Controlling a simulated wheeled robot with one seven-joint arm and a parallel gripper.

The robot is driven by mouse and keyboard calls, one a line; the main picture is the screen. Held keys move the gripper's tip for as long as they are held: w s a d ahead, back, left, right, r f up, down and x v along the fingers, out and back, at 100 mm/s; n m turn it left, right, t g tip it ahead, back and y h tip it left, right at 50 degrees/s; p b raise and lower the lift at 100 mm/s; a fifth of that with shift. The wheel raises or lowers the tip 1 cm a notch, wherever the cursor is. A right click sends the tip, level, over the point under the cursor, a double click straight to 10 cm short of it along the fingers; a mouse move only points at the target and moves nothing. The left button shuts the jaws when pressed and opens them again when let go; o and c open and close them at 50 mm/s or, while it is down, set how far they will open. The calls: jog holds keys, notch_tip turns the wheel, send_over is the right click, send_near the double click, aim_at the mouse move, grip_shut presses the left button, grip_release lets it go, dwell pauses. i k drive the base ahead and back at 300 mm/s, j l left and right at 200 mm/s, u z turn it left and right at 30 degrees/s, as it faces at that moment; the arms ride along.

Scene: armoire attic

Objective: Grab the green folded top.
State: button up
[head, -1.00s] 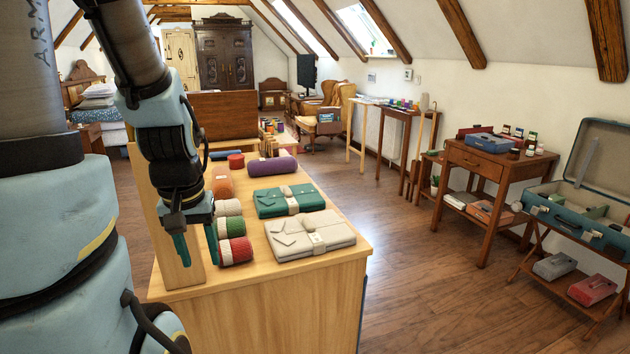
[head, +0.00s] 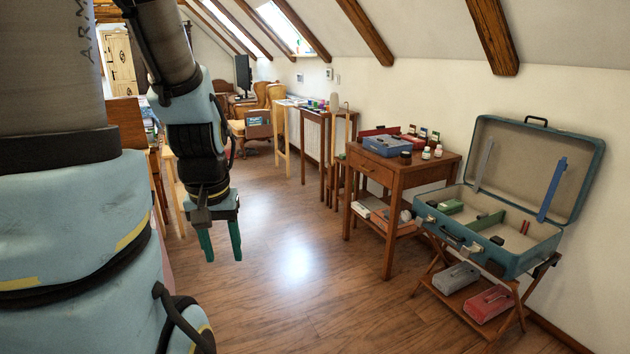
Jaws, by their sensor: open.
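The green folded top is not in view now; the light wooden counter that carried it is hidden behind my arm or out of the picture on the left. My gripper (head: 221,243) hangs down left of the middle in the head view. Its two green fingers are apart, with nothing between them. It is above open wooden floor.
An open teal suitcase (head: 512,256) stands on a folding rack at the right, with boxes on the shelf below. A brown side table (head: 402,172) holds a blue case (head: 387,145) and small bottles. The middle floor (head: 300,260) is clear.

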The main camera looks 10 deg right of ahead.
aim_at(448, 207)
jog(key=i+l, duration=0.15)
jog(key=l, duration=0.3)
jog(key=i+l+z, duration=0.15)
jog(key=l, duration=0.3)
jog(key=i+l, duration=0.25)
jog(key=l, duration=0.2)
jog(key=i+l+z, duration=0.1)
jog(key=l, duration=0.3)
jog(key=i+l+z, duration=0.1)
jog(key=i+l, duration=0.15)
jog(key=l, duration=0.15)
jog(key=i+z, duration=0.15)
jog(key=i, duration=0.65)
jog(key=i+j+z, duration=0.15)
jog(key=i, duration=0.65)
jog(key=i+j+z, duration=0.15)
jog(key=i+j, duration=0.2)
jog(key=i, duration=0.2)
